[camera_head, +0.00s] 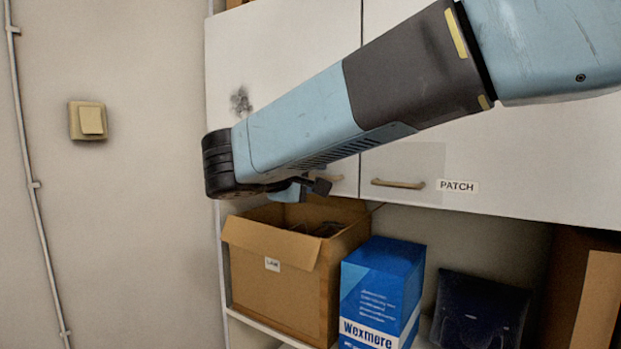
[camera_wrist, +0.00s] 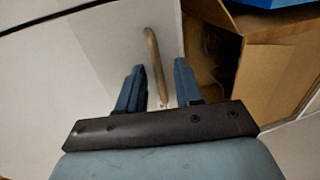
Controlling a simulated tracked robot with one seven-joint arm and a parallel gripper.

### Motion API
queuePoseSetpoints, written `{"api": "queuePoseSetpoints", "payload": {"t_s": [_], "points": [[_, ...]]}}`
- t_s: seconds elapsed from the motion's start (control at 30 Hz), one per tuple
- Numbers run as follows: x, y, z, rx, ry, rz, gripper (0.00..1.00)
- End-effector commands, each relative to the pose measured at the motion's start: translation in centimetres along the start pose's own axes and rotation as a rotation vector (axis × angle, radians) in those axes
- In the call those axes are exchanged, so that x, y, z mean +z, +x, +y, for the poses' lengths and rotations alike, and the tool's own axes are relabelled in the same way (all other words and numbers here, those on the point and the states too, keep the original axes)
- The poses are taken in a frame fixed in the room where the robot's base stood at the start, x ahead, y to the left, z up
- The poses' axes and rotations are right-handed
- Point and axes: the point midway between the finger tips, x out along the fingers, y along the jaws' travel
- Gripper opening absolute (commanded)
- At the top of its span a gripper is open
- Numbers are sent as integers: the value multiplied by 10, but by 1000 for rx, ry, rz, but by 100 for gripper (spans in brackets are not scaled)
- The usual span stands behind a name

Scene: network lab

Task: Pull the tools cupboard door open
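The left cupboard door (camera_head: 285,45) is pale and looks shut, level with the door beside it. No label shows on its visible part, and my arm covers much of it. Its tan bar handle (camera_head: 328,178) is near the lower right corner, partly behind my gripper. In the wrist view the handle (camera_wrist: 152,45) runs between the two blue fingers of my gripper (camera_wrist: 159,64), with a gap on each side. My gripper is open and also shows in the head view (camera_head: 308,187), close to the handle.
The right door, labelled PATCH (camera_head: 458,187), has its own handle (camera_head: 398,184). Below stand an open cardboard box (camera_head: 275,275), a blue Wexmore box (camera_head: 380,290) and a dark object (camera_head: 480,310). A wall with a switch (camera_head: 88,120) is at the left.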

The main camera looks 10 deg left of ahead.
Motion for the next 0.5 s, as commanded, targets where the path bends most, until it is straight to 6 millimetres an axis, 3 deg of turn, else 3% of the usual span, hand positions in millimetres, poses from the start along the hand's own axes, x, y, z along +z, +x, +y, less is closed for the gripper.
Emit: {"api": "queuePoseSetpoints", "payload": {"t_s": [0.3, 0.5], "points": [[0, 2, 0, 0, 0, 0, 34], [0, 1, 0, 0, 0, 0, 15]]}}
